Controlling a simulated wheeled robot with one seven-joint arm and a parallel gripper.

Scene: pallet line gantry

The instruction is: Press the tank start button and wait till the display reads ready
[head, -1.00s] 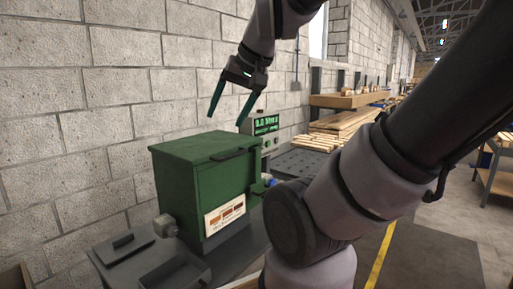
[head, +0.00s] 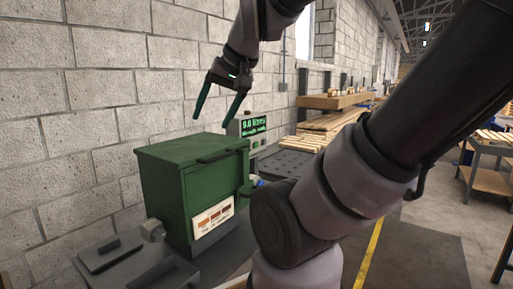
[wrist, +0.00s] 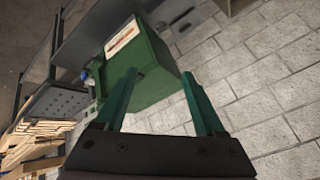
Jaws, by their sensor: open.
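The green tank (head: 165,190) stands on a dark bench against the block wall, its lid shut, with a label plate on its front. A control box with a lit green display (head: 254,126) stands behind it to the right; the display text is too small to read surely. Small green buttons (head: 256,144) sit below the display. My gripper (head: 214,121) is open and empty, above the tank and left of the display. In the wrist view the green fingers (wrist: 162,92) are spread, with the tank (wrist: 150,65) beyond them.
Dark trays (head: 110,252) lie at the bench's near left. A perforated dark plate (head: 288,163) and stacked boards (head: 325,130) are to the right. A yellow floor line (head: 369,255) runs at lower right. The block wall (head: 95,90) is close behind the gripper.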

